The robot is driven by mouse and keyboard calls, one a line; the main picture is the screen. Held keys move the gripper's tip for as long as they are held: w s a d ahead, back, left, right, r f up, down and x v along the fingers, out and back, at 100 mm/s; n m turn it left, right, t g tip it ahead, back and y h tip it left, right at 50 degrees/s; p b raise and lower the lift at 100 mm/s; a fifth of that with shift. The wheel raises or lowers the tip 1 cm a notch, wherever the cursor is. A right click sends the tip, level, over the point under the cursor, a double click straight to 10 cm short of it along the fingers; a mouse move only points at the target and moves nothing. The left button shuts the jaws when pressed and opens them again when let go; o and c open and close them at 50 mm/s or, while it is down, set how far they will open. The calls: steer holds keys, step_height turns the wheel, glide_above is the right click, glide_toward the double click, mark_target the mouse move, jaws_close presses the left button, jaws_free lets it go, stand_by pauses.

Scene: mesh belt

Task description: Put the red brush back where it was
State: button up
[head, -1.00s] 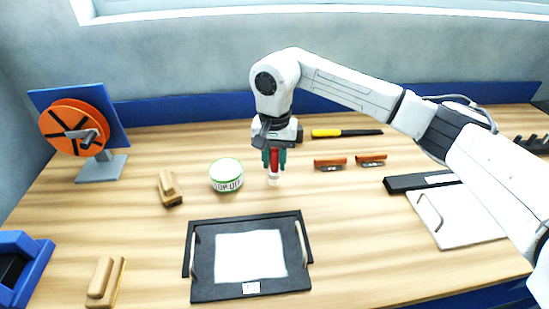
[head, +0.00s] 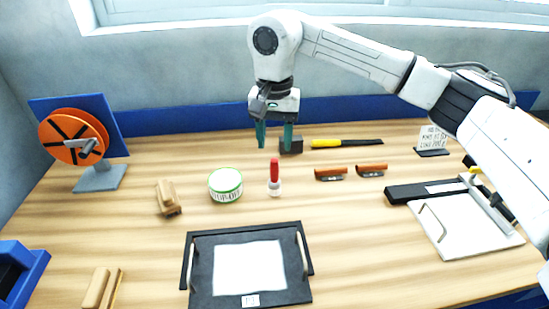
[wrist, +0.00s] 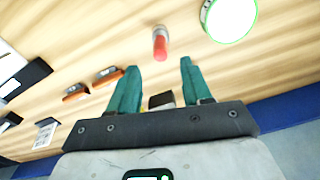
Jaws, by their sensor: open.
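The red brush (head: 274,172) stands upright on the wooden table, with a red handle on top and a pale base below. It also shows in the wrist view (wrist: 160,44), seen from above beyond the fingertips. My gripper (head: 275,146) has two teal fingers pointing down and spread apart, with nothing between them. It hangs above and a little behind the brush, clear of it. The open fingers also show in the wrist view (wrist: 158,64).
A round green-rimmed tub (head: 226,186) stands just left of the brush. A black tray (head: 206,290) with a white sheet lies in front. Two orange-handled tools (head: 331,174) (head: 371,170) lie to the right. A dark block (head: 291,146) and a yellow-handled tool (head: 326,143) lie behind.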

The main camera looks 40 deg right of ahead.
steer(key=shift+r, duration=1.65)
steer(key=shift+s, duration=0.1)
